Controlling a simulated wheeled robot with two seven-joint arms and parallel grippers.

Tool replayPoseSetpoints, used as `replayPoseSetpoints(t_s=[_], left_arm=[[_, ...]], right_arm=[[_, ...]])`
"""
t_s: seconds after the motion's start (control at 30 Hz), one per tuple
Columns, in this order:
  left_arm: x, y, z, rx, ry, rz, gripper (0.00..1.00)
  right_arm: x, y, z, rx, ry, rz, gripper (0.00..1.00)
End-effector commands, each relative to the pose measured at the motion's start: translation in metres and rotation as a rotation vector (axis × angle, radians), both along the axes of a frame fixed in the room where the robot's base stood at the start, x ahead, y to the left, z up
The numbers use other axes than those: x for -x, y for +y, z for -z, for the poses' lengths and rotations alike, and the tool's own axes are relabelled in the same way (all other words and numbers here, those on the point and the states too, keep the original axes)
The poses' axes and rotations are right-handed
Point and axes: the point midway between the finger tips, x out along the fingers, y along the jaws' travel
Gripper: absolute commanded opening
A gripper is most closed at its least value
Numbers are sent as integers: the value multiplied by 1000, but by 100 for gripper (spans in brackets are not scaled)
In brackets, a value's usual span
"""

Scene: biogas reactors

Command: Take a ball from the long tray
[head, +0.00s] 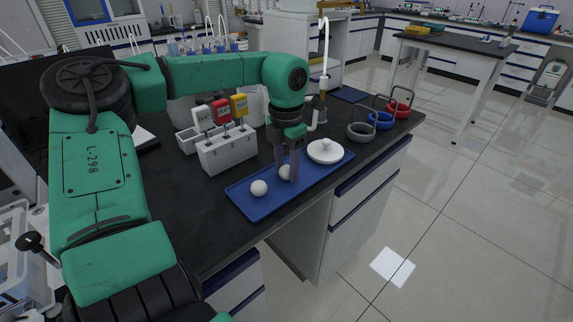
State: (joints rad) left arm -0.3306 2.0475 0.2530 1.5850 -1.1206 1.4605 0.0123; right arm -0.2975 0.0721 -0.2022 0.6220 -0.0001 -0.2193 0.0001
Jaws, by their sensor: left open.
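The long blue tray (248,207) lies on the dark bench top near its front edge. One white ball (259,188) sits on the left part of the tray. A second white ball (284,172) sits near the tray's middle. My left gripper (287,178) points down over the tray at this second ball, and its fingers partly hide the ball. The fingers are open, and whether they touch the ball cannot be told. A white round lid-like dish with a knob (325,151) sits on the tray's right end. My right gripper is not in view.
White boxes (228,152) holding white, red and yellow tagged items stand behind the tray. Grey (361,132), blue (381,120) and red (398,110) ringed items with handles stand at the right. A white tap (324,50) rises behind. Open floor lies at the right.

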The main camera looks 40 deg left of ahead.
Motion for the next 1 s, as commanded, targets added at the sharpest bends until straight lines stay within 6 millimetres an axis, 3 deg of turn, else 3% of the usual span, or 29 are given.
replayPoseSetpoints(t_s=[0.03, 0.1, 0.13, 0.77, 0.87, 1.0], left_arm=[[0, 0, 0, 0, 0, 0, 28], [0, 0, 0, 0, 0, 0, 1], [0, 0, 0, 0, 0, 0, 0], [0, 0, -4, 0, -1, 0, 0], [-1, 0, -13, -1, -2, 0, 0], [-1, 1, -44, -4, -4, -1, 0]], right_arm=[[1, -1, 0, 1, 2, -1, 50], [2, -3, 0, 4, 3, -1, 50], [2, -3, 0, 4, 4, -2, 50], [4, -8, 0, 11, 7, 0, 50], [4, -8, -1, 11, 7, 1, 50], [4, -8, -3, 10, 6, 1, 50]])
